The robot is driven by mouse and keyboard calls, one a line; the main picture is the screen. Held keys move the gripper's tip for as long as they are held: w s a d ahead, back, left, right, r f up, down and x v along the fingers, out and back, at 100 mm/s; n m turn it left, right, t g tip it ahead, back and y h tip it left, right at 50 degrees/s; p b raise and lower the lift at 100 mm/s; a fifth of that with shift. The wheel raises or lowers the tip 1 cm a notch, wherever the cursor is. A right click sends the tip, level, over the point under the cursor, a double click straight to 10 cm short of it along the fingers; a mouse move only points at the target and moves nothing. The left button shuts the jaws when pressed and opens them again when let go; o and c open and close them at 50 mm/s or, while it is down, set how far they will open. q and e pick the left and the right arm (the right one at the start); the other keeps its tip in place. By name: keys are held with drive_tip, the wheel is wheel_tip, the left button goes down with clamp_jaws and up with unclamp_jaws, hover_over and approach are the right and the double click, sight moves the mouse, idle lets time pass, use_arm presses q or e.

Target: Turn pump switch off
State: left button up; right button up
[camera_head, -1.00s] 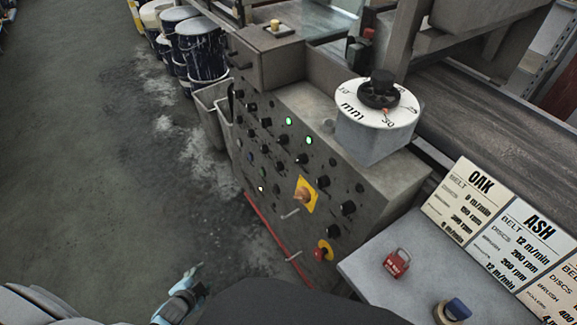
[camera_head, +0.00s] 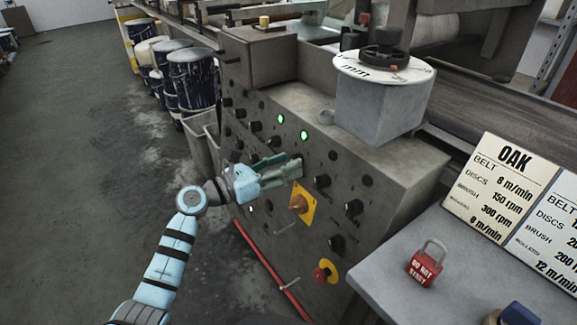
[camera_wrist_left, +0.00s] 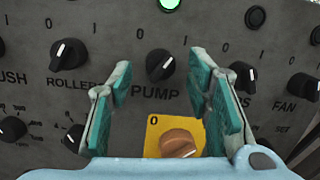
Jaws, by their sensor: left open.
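The pump switch (camera_wrist_left: 160,65) is a black round knob with a white mark, above the word PUMP on the grey control panel (camera_head: 262,185). In the left wrist view its mark points up and right, toward the 1, and a green lamp (camera_wrist_left: 168,4) is lit above it. My left gripper (camera_head: 292,165) is open in front of the panel. In the left wrist view its teal-padded fingers (camera_wrist_left: 160,75) stand either side of the pump switch, apart from it. In the head view the gripper seems to hide the switch. My right gripper is not in view.
Neighbouring knobs are the rollers knob (camera_wrist_left: 70,53) and the fan knob (camera_wrist_left: 303,85). Just below is an orange rotary switch (camera_wrist_left: 178,143) on a yellow plate. A red emergency button (camera_head: 320,274) sits lower right. A red padlock (camera_head: 424,266) lies on the side table (camera_head: 385,255).

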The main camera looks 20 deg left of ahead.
use_arm(q)
drive_tip(key=shift+w+d, duration=0.45)
drive_tip(key=shift+w, duration=0.05)
drive_tip(key=shift+c, duration=0.5)
clamp_jaws()
